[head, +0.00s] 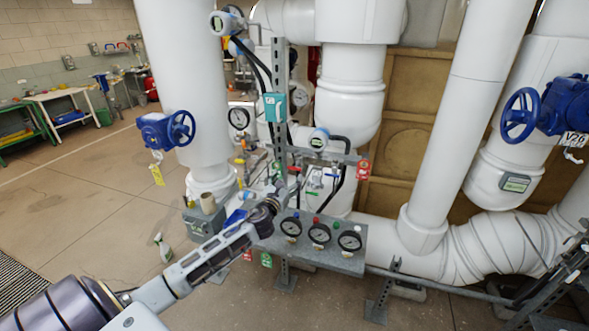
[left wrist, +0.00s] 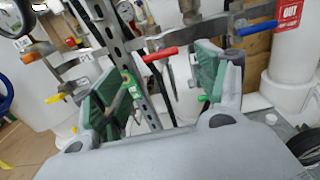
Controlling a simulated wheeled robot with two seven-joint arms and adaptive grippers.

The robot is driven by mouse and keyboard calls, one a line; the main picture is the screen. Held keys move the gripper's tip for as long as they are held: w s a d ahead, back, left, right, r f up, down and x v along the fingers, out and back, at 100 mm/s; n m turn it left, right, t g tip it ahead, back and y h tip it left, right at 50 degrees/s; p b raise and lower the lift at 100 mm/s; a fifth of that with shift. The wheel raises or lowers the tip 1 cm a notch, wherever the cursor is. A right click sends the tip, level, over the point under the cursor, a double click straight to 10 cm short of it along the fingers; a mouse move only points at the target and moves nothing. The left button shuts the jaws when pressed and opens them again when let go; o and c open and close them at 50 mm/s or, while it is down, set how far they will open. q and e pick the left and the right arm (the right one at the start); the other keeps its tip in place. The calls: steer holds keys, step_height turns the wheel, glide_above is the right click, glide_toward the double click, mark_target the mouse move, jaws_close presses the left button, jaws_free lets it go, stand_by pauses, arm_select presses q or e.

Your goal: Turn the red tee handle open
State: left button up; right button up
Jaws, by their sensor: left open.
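A red handle (left wrist: 160,54) shows in the left wrist view as a short red bar, ahead of and between my left gripper's fingers. It sits by a slotted metal strut (left wrist: 130,62). My left gripper (left wrist: 158,80) is open, its green-padded fingers apart on either side of this area. No contact with the handle shows. In the head view my left gripper (head: 284,192) reaches up to the small valves beside the strut, and it hides part of them. The red handle cannot be made out clearly there. My right gripper is not seen.
A panel with several gauges (head: 319,234) stands just below my left gripper. A blue handle (left wrist: 258,28) and a red tag (left wrist: 287,14) are to the right of the red handle. Large white pipes (head: 350,95) stand behind. Open floor (head: 75,200) lies at the left.

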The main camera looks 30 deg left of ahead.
mark_target(294, 169)
arm_select(q)
steer(key=shift+p+x, duration=0.4)
steer(key=shift+x, duration=4.1)
steer(key=c, duration=1)
